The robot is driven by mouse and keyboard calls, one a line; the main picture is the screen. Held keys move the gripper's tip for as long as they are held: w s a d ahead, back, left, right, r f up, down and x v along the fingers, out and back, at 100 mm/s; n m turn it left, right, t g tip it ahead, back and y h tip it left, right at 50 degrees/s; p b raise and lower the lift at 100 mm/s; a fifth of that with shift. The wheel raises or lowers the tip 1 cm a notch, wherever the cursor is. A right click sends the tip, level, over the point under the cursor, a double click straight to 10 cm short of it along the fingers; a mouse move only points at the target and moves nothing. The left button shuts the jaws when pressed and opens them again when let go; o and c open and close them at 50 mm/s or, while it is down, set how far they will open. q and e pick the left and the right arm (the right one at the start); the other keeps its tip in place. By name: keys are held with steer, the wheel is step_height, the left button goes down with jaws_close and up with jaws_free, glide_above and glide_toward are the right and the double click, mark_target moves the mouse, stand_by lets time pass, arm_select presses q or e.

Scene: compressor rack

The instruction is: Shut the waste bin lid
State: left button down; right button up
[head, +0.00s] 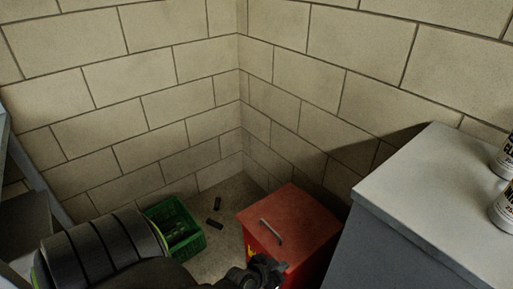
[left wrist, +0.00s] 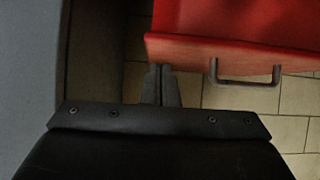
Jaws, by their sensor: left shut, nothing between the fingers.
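The red waste bin (head: 254,244) stands on the floor near the wall corner. Its dull red lid (head: 302,215) lies across the top, and I cannot tell whether it sits fully flush. A grey bar handle (head: 271,231) is on the lid near its left edge; it also shows in the left wrist view (left wrist: 247,83). My left gripper (head: 268,264) is shut and empty at the near side of the bin, partly covering it. In the left wrist view its closed fingers (left wrist: 161,84) are beside the lid's edge, left of the handle. My right gripper is not in view.
A green crate (head: 188,238) with dark items inside stands left of the bin. Small dark pieces (head: 214,222) lie on the floor between them. A grey cabinet (head: 400,200) with cans (head: 503,208) on top stands close on the right. Block walls close off the corner behind.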

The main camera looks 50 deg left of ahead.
arm_select(q)
steer(key=s+f+v, duration=0.1)
steer(key=v, duration=0.9)
steer(key=shift+s+a, duration=0.15)
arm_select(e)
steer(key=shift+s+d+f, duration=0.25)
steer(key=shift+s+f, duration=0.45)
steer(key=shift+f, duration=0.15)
arm_select(q)
steer(key=shift+f, duration=0.15)
steer(key=s+d+f+n+g+y+p, duration=0.1)
steer(key=s+d+f+n+g+p, duration=0.1)
steer(key=s+f+g, duration=1.1)
steer(key=s+a+t+p, duration=0.1)
steer(key=s+t+p, duration=0.2)
steer(key=s+p, duration=0.9)
steer(key=shift+s+a+m+y+p, duration=0.3)
steer(key=shift+s+y+p, duration=0.1)
steer(key=shift+p, duration=0.85)
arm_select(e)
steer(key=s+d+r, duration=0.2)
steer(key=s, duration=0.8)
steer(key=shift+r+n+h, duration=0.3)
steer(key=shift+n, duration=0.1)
arm_select(q)
steer(key=shift+r, duration=0.1)
